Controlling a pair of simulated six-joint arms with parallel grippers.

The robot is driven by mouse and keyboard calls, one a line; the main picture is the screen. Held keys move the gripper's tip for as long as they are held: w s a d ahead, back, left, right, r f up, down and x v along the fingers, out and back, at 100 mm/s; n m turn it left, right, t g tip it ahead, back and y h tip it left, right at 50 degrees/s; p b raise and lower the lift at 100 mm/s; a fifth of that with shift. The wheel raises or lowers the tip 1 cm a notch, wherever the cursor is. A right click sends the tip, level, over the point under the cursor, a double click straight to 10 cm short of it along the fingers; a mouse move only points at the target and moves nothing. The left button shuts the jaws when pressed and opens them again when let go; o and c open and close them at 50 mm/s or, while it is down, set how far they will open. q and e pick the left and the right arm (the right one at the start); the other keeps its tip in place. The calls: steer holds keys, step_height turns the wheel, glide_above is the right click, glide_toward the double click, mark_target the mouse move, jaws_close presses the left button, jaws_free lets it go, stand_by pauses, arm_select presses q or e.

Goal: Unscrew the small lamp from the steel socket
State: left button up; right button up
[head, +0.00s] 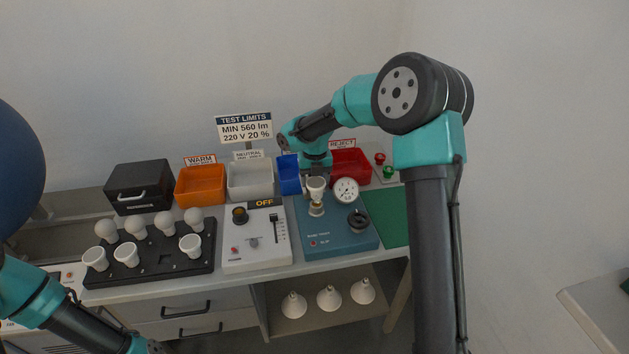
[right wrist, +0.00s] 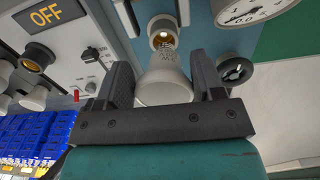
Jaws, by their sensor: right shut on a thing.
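The small lamp (right wrist: 163,82) is a white reflector bulb, wide end toward my right gripper (right wrist: 163,88). The gripper is shut on it, one dark finger on each side. In the head view the lamp (head: 316,188) is upright above the teal tester, under the right gripper (head: 316,174). The steel socket (right wrist: 162,22) lies beyond the lamp's printed neck, its brass-coloured mouth partly visible. I cannot tell whether the threads are still engaged. My left arm runs out at the lower left of the head view; its gripper is not visible.
A round gauge (head: 346,190) and dark knob (head: 357,220) stand close to the socket. Blue (head: 289,174), grey, orange and red (head: 351,166) bins line the back. A black rack (head: 150,262) of bulbs is left of the control box (head: 257,248), which reads OFF.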

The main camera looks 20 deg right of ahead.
steer(key=shift+r, duration=0.8)
steer(key=shift+r, duration=2.45)
